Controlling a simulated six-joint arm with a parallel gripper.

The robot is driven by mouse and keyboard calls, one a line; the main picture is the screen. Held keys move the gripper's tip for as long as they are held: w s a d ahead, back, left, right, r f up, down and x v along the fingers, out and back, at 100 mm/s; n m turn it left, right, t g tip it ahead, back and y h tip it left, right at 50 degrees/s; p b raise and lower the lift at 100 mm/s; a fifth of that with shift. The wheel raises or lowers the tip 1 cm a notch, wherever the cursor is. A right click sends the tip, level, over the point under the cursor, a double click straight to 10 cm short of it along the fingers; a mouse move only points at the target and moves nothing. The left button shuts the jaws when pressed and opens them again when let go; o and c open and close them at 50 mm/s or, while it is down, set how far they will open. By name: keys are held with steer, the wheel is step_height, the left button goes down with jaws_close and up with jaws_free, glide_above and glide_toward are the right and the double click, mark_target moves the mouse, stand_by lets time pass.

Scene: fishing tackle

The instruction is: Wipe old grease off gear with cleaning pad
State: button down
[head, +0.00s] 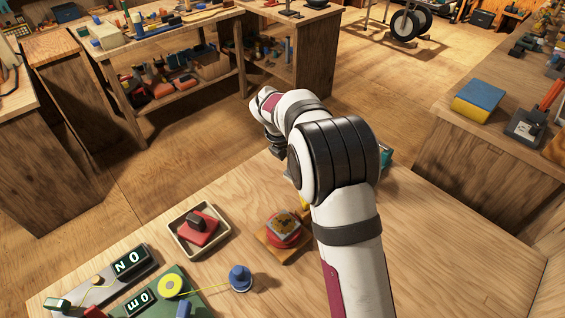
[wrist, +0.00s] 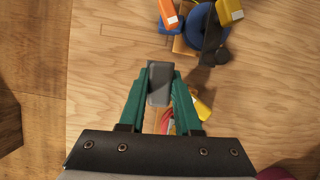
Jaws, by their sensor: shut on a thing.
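My gripper (wrist: 160,74) has teal fingers, shut on a small dark grey block (wrist: 159,92) at their tips. I cannot tell if this block is the cleaning pad. In the head view my arm hides most of the gripper and what it holds. A red piece with a grey, brown-stained top (head: 284,224) sits on a wooden block, left of my arm. A red block with a dark handle (head: 197,228) lies in a shallow tray (head: 174,233). In the wrist view a blue round part (wrist: 205,35) with a black bar is ahead of the fingertips, apart from the block.
Orange (wrist: 169,12) and yellow (wrist: 230,11) pieces adjoin the blue part. A yellow piece (wrist: 204,106) lies beside the right finger. A blue spool (head: 240,278) and a yellow disc (head: 173,285) are at the front left.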

steer(key=c, duration=1.2)
jaws_free()
steer(key=shift+c, duration=0.2)
jaws_close()
steer(key=s+a+r, duration=0.4)
steer(key=s+a, duration=0.1)
steer(key=s, duration=0.5)
steer(key=shift+s+f, duration=0.1)
steer(key=shift+f, duration=3)
steer(key=shift+s+d+f, duration=0.15)
steer(key=shift+d+f, duration=0.05)
steer(key=shift+f, duration=0.65)
steer(key=shift+s+d, duration=2.15)
steer(key=shift+w+a, duration=2.35)
steer(key=shift+w, duration=0.05)
step_height(320, 180, up, 8)
steer(key=shift+r, duration=0.15)
